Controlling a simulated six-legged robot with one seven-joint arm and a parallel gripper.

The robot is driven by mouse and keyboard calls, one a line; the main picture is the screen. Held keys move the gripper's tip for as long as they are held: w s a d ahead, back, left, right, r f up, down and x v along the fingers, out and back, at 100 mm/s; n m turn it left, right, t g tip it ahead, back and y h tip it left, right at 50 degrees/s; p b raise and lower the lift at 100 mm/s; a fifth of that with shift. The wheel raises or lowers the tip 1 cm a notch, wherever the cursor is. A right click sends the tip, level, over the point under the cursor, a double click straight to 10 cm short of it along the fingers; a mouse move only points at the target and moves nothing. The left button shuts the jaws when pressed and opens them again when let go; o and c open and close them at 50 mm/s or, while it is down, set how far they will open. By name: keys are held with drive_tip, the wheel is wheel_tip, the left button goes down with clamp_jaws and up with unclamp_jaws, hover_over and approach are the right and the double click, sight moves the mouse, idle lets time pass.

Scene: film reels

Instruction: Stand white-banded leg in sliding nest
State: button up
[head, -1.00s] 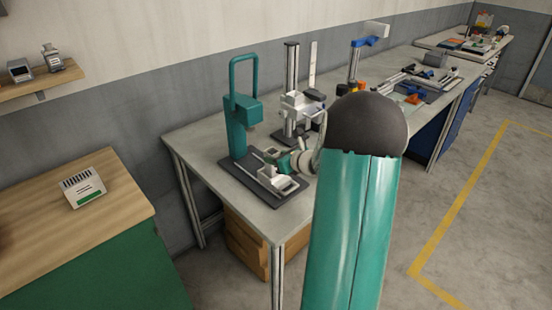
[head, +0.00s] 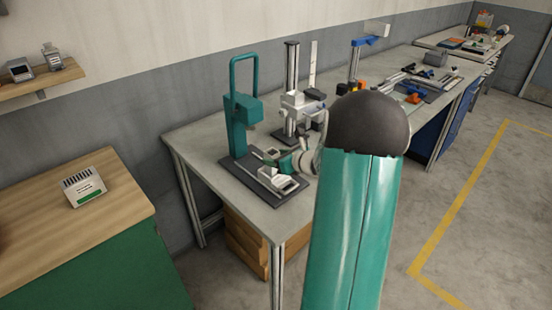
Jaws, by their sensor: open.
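The teal press (head: 240,125) stands on a dark base plate (head: 238,178) at the near end of the grey bench. A pale, block-like piece (head: 282,181) sits on the front of that plate and looks like the sliding nest. My gripper (head: 272,158) is small in view, low over the plate just behind the pale piece, beside the press column. Its jaws are open, but their detail is hard to make out. My forearm hides the bench to its right. I cannot make out a white-banded leg.
A measuring stand with a metal column (head: 292,90) stands close behind my gripper. A blue-topped stand (head: 365,45) and trays are farther along the bench. A wooden-topped cabinet (head: 120,190) is at the left, with floor between it and the bench.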

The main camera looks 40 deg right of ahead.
drive_tip(key=v, duration=1.1)
drive_tip(key=a+r+n+g+y, duration=0.25)
drive_tip(key=a+n, duration=0.55)
drive_tip(key=a, duration=0.4)
drive_tip(key=a+r+n+g+y, duration=0.25)
drive_tip(key=a+n, duration=0.45)
drive_tip(key=a, duration=0.6)
drive_tip(key=s+a+r+n+g+h, duration=0.2)
drive_tip(key=s+a+r+n+h, duration=0.2)
drive_tip(key=s+a+n, duration=0.8)
drive_tip(key=s+n+h, duration=0.1)
drive_tip(key=s+n, duration=0.1)
drive_tip(key=n, duration=0.6)
drive_tip(key=shift+n+g, duration=0.3)
drive_tip(key=shift+g, duration=0.1)
